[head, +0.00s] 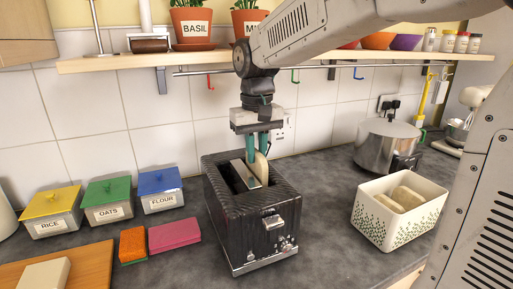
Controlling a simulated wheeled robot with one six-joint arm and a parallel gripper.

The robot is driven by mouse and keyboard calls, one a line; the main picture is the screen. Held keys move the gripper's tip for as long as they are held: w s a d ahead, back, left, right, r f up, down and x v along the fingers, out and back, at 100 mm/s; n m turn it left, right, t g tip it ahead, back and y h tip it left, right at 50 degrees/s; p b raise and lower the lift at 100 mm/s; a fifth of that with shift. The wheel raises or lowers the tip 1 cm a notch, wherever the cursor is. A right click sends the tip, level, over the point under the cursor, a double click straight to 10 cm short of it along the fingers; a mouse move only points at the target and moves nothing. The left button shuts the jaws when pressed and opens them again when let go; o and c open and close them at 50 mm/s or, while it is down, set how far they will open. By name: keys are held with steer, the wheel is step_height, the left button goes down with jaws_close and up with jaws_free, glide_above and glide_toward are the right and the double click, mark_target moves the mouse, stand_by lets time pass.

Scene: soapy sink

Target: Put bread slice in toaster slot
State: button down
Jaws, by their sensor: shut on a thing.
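The black toaster (250,217) stands on the dark worktop in the middle of the head view, its lever and knobs facing the front right. My gripper (260,152) is above the toaster with its teal fingers pointing down. It is shut on the bread slice (262,169), a pale slice held upright at the right-hand slot. The lower part of the slice is hidden by the toaster's top, so its depth in the slot cannot be told. The left-hand slot (236,178) looks dark and empty.
A white patterned bin (397,228) with bread slices stands to the right, with a steel pot (386,146) behind it. Left are lidded tins (110,202), sponges (174,235) and a wooden board (75,272). A shelf (200,60) and hook rail hang behind my arm.

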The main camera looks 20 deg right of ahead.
steer(key=c, duration=1.4)
jaws_free()
step_height(320, 180, up, 13)
steer(key=shift+t, duration=0.7)
steer(key=s+d+f, duration=0.1)
steer(key=s+f, duration=0.5)
steer(key=s, duration=0.2)
steer(key=s+d+f, duration=0.1)
steer(key=s+f, duration=0.4)
steer(key=s, duration=0.3)
steer(key=s+d+f, duration=0.1)
steer(key=s+f, duration=0.5)
steer(key=s, duration=0.2)
steer(key=shift+s+f, duration=0.35)
steer(key=shift+s, duration=0.05)
